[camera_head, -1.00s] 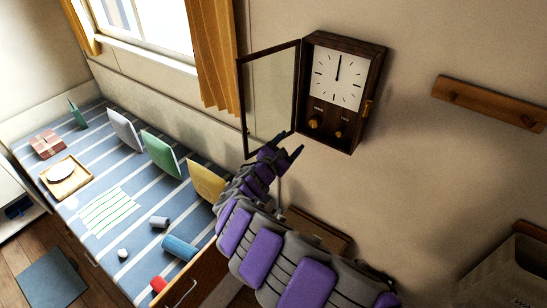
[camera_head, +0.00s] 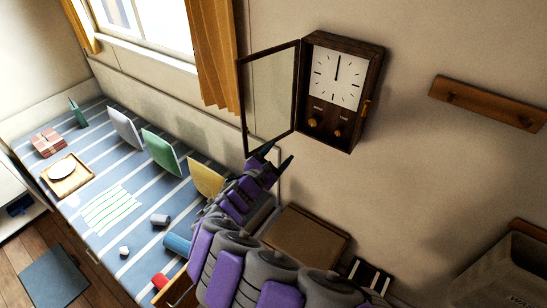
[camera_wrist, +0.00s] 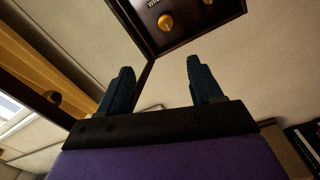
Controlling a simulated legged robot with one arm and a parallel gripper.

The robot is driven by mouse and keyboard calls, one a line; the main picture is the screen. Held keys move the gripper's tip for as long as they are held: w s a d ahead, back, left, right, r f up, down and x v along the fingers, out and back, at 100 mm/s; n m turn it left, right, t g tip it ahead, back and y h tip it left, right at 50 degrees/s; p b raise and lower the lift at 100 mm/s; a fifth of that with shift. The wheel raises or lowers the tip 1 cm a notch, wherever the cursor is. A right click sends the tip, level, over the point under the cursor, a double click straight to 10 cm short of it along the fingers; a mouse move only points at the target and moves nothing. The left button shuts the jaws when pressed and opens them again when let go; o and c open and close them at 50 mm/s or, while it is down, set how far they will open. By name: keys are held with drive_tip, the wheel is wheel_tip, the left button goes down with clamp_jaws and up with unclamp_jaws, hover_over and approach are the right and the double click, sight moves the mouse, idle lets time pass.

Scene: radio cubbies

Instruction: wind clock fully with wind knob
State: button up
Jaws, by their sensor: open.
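The wall clock (camera_head: 345,88) hangs on the wall in a dark wooden case with a white face, both hands pointing at twelve. Its glass door (camera_head: 270,98) stands open to the left. Two brass knobs sit below the face, a larger left one (camera_head: 313,124) and a smaller right one (camera_head: 337,133). My gripper (camera_head: 280,155) is open and empty, below the case and near the door's lower corner, apart from the knobs. In the wrist view the gripper (camera_wrist: 158,85) points up toward a brass knob (camera_wrist: 166,22) with a partly cut-off label beginning "WIN".
A striped bed or bench (camera_head: 140,190) with cushions and small items lies at the left. A peg rail (camera_head: 488,103) is on the wall at the right. A brown box (camera_head: 305,238) is below the clock. The wall around the clock is clear.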

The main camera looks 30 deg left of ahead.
drive_tip(key=shift+s, duration=0.95)
drive_tip(key=shift+s+a, duration=0.1)
drive_tip(key=s+a+p, duration=0.1)
drive_tip(key=s+p, duration=0.6)
drive_tip(key=s, duration=1)
drive_tip(key=shift+f, duration=0.1)
